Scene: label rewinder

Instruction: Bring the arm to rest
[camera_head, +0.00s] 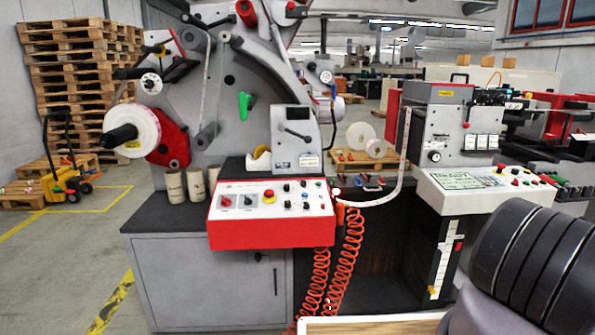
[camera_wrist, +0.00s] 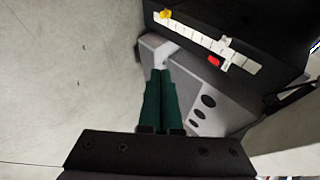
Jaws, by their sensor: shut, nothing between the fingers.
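My gripper (camera_wrist: 160,76) shows in the wrist view as two dark green fingers side by side, closed together with nothing between them. It hangs over a pale grey part with dark oval holes and the grey floor (camera_wrist: 65,70). In the head view my arm (camera_head: 530,265) fills the lower right corner as dark rounded links. The gripper itself is not visible there.
The label rewinder with its red-fronted control panel (camera_head: 270,229) stands at the centre of the head view. A second control panel (camera_head: 475,190) is to its right. A black machine part with a white scale (camera_wrist: 212,44) lies close to the fingers. Open floor (camera_head: 60,270) is at left.

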